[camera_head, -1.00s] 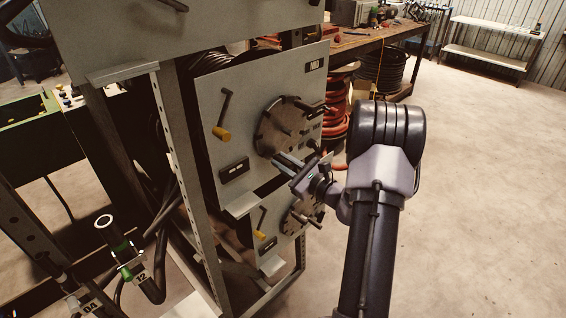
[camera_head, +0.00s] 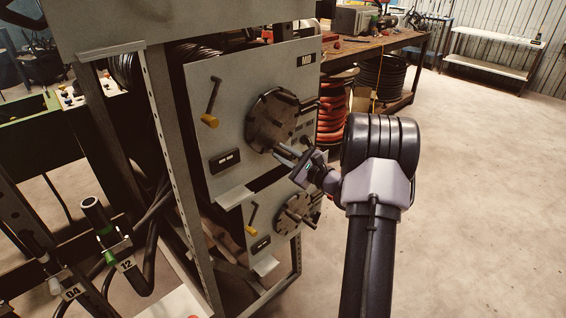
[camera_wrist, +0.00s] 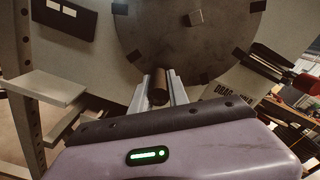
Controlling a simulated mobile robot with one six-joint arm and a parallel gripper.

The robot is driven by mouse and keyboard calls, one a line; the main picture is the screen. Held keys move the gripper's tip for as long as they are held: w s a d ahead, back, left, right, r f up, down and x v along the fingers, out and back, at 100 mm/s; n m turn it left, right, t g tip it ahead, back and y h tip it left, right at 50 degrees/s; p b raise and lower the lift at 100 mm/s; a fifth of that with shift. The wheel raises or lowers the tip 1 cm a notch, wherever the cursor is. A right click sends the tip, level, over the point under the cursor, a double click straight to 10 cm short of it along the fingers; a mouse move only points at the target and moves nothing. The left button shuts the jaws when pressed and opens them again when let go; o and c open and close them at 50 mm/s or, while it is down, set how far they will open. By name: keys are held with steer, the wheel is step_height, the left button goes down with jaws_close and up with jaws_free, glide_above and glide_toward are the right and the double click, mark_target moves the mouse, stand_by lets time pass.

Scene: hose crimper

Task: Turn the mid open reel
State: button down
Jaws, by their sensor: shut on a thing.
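The mid reel (camera_head: 272,120) is a dark round disc with several pegs around its face, on a grey panel labelled MID. My gripper (camera_head: 278,152) reaches it from the lower right and is shut on one of its pegs near the disc's lower edge. In the wrist view my gripper's two fingers (camera_wrist: 160,90) stand on either side of the dark cylindrical peg (camera_wrist: 159,88), with the reel's face (camera_wrist: 190,45) right behind. A crank with a yellow handle (camera_head: 210,121) is left of the reel.
A lower reel (camera_head: 294,214) with its own yellow-handled crank sits below. A grey ledge (camera_head: 234,196) juts out under the mid panel. The rack's upright post (camera_head: 179,190) stands at left. Hose ends hang at lower left. The floor at right (camera_head: 480,200) is clear.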

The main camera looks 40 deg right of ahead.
mark_target(289, 132)
steer(key=d, duration=0.2)
steer(key=d+r, duration=0.1)
steer(key=shift+w+d+b, duration=0.2)
steer(key=shift+d+b, duration=0.1)
steer(key=shift+d, duration=0.1)
steer(key=shift+w+d+r+b, duration=0.1)
steer(key=shift+d+r+b, duration=0.15)
steer(key=shift+d, duration=0.25)
steer(key=shift+d+r+b, duration=0.15)
steer(key=shift+d+r, duration=0.05)
steer(key=shift+d, duration=0.3)
steer(key=shift+d+r+n+b, duration=0.35)
steer(key=shift+r+n+b, duration=0.1)
steer(key=shift+r+n, duration=0.2)
steer(key=c, duration=1.5)
jaws_free()
steer(key=shift+o, duration=1)
steer(key=shift+f, duration=0.2)
steer(key=s+d+p, duration=0.1)
steer(key=s+p, duration=0.2)
steer(key=s, duration=1.4)
steer(key=shift+s+p, duration=0.2)
steer(key=shift+p, duration=0.1)
